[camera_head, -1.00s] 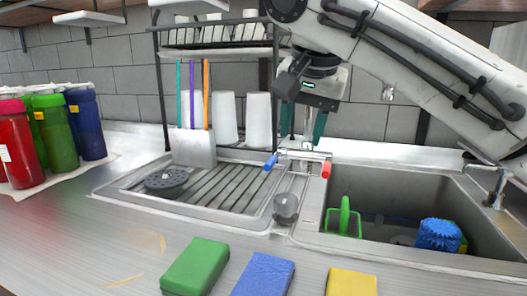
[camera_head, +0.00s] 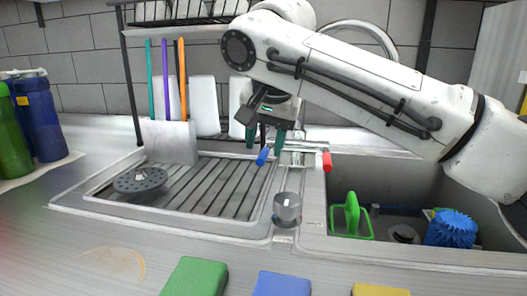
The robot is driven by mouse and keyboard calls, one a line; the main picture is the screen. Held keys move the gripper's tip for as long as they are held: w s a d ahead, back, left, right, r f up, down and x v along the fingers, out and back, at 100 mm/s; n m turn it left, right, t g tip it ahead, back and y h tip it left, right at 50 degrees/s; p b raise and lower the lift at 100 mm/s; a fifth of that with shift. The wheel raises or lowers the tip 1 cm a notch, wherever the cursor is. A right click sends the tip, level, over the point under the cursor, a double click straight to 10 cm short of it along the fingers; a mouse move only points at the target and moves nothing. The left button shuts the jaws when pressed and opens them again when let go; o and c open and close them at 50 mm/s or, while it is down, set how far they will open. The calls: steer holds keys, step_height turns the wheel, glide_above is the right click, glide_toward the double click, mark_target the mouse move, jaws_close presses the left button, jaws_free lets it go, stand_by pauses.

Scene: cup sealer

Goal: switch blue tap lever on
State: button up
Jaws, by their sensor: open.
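The blue tap lever (camera_head: 262,156) is on the left side of the tap (camera_head: 297,150) behind the sink divider. A red lever (camera_head: 327,161) is on the right side. My gripper (camera_head: 265,140) is open with green fingertips. One finger is just left of and above the blue lever, and the other is to its right, in front of the tap body. I cannot tell whether a finger touches the lever. The tap's curved spout (camera_head: 362,27) rises behind my arm.
A grey utensil holder (camera_head: 170,143) and upright white boards stand left of my gripper. The sink basin (camera_head: 400,190) at right holds a green brush (camera_head: 352,212) and a blue scrubber (camera_head: 453,228). Sponges lie on the front counter. The draining area is mostly clear.

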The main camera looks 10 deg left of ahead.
steer(key=shift+x, duration=1.2)
steer(key=shift+c, duration=0.3)
jaws_close()
